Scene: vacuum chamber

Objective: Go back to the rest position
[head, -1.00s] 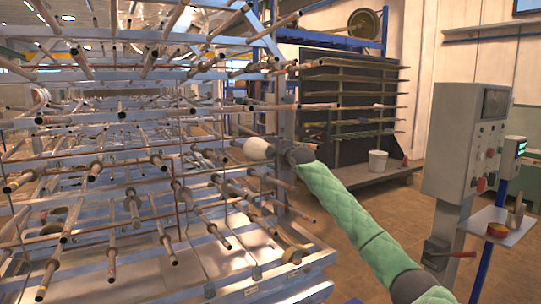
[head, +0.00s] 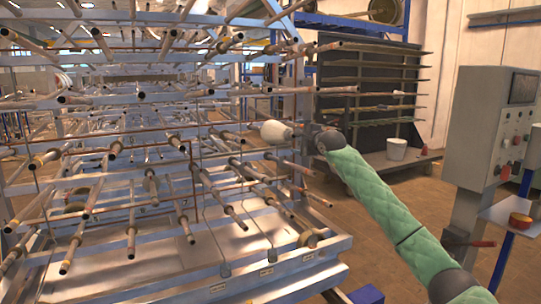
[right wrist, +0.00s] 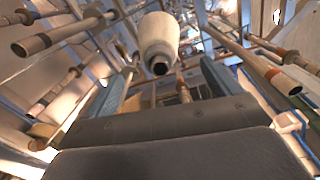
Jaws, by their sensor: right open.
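My right arm in its green quilted sleeve reaches from the lower right of the head view to the rack. Its gripper (head: 306,131) is small there, just right of a white rounded piece (head: 276,131) among the rack's rods. In the right wrist view the two fingers of the gripper (right wrist: 166,70) stand apart. The white piece (right wrist: 158,40) shows ahead, above the gap between them, with a dark hole in its near end. I cannot tell whether a finger touches it. My left gripper is not in view.
A large metal rack (head: 150,267) with many protruding rods fills the left and middle. Rods (right wrist: 272,75) also lie close on both sides of the gripper. A grey control cabinet (head: 482,145) stands at right. A white bucket (head: 396,149) sits on a shelf behind. Some floor is open between them.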

